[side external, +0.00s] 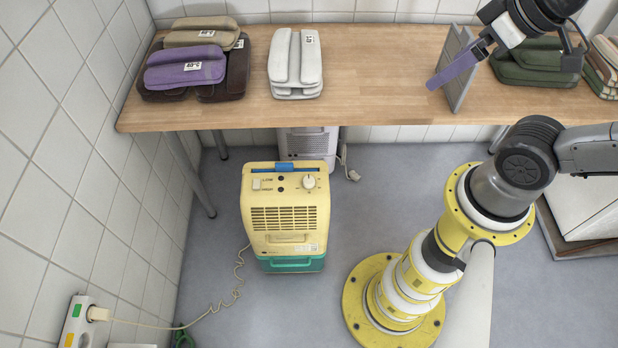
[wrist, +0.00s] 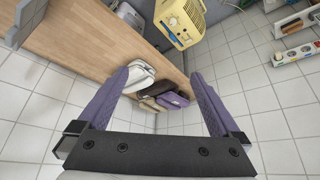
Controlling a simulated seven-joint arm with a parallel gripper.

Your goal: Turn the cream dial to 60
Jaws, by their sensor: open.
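The cream dial (side external: 309,182) is a small round knob at the right of the top panel of the yellow dehumidifier-like machine (side external: 287,222), which stands on the floor. Its scale and setting are too small to read. The machine also shows at the top of the wrist view (wrist: 184,20). My gripper (side external: 452,70) is high at the right, over the wooden table, far from the dial. In the wrist view its purple fingers (wrist: 160,82) are wide apart with nothing between them.
A white unit (side external: 307,143) stands behind the machine. A cord runs to a power strip (side external: 76,322) at the left wall.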

